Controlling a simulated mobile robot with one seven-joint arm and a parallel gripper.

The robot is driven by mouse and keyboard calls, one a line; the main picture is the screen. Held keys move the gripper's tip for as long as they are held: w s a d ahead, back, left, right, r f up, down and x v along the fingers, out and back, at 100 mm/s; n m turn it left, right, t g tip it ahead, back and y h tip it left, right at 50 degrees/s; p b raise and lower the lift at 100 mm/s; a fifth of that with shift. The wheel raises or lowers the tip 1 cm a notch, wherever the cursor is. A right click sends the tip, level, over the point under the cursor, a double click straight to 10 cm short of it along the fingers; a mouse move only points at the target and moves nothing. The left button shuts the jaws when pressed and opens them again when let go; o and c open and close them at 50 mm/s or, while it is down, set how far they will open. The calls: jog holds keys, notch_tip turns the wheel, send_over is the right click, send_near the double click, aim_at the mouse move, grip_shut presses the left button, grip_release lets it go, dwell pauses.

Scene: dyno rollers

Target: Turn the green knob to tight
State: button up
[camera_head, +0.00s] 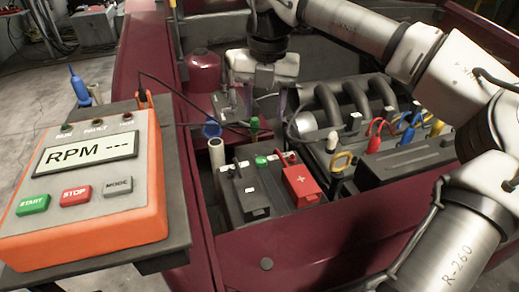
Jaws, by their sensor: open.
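A small green knob (261,161) sits on top of the black battery (245,195) in the engine bay, left of a red cover (301,182) marked with a plus. Its setting cannot be read at this size. A second green piece (254,126) stands upright just behind the battery. My gripper (266,112) points down above and behind the battery, with its fingers apart and nothing seen between them. It is clear of the green knob on the battery. The fingertips are small and dark here.
An orange RPM panel (85,190) stands at the left. A blue cap (211,129) is left of the battery. Dark curved pipes (345,97) and red, blue and yellow connectors (408,127) lie to the right. The maroon front edge (320,245) bounds the bay.

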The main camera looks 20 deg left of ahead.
aim_at(261, 160)
jog(key=f, duration=0.4)
jog(key=f+b, duration=0.1)
jog(key=f, duration=0.8)
jog(key=shift+s+a, duration=0.1)
jog(key=shift+a, duration=0.15)
jog(key=c, duration=1)
